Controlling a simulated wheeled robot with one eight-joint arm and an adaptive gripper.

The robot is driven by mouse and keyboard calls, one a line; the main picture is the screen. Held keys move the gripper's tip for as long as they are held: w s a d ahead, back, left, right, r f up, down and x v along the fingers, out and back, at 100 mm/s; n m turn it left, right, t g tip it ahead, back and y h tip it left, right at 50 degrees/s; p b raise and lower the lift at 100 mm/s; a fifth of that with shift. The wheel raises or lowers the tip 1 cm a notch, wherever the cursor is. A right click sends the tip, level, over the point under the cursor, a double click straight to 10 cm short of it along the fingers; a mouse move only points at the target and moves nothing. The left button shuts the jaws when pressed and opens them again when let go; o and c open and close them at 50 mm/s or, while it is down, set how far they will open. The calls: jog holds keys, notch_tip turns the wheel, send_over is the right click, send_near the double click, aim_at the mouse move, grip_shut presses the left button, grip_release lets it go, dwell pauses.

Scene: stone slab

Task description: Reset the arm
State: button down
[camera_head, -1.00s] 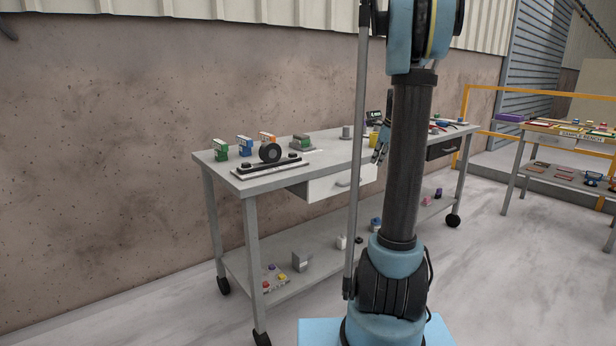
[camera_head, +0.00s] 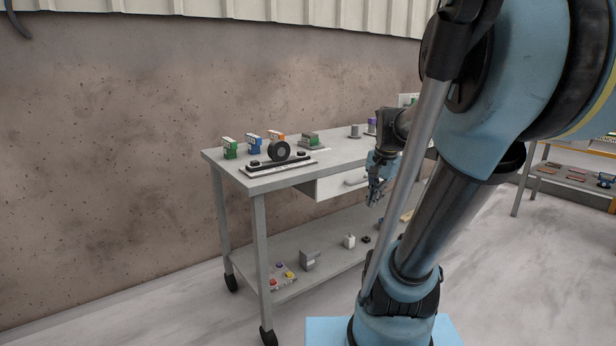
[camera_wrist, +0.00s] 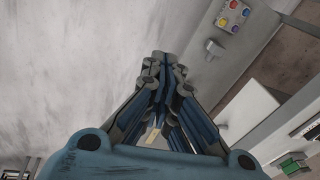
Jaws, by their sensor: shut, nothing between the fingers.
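My gripper (camera_head: 375,192) hangs in front of the grey workbench (camera_head: 270,183), fingers pointing down, near the white drawer (camera_head: 338,184). In the wrist view my gripper (camera_wrist: 163,62) has its blue-lined fingers drawn together at the tips, with nothing between them. The pale floor (camera_wrist: 75,60) lies below it. My arm leans to the right and hides the right part of the bench in the head view.
On the bench top stand a green box (camera_head: 229,147), a blue box (camera_head: 253,143), an orange box (camera_head: 276,140) and a black roll (camera_head: 279,152). The lower shelf holds a button box (camera_head: 284,275) and a grey block (camera_head: 310,260). A second table (camera_head: 575,172) stands at right. Floor in front is open.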

jog(key=s+a+f+n, duration=0.1)
jog(key=s+f+n, duration=0.8)
jog(key=s, duration=0.4)
jog(key=shift+s+f+h, duration=0.35)
jog(key=shift+f+h, duration=0.05)
jog(key=shift+f, duration=0.2)
jog(key=shift+a, duration=0.1)
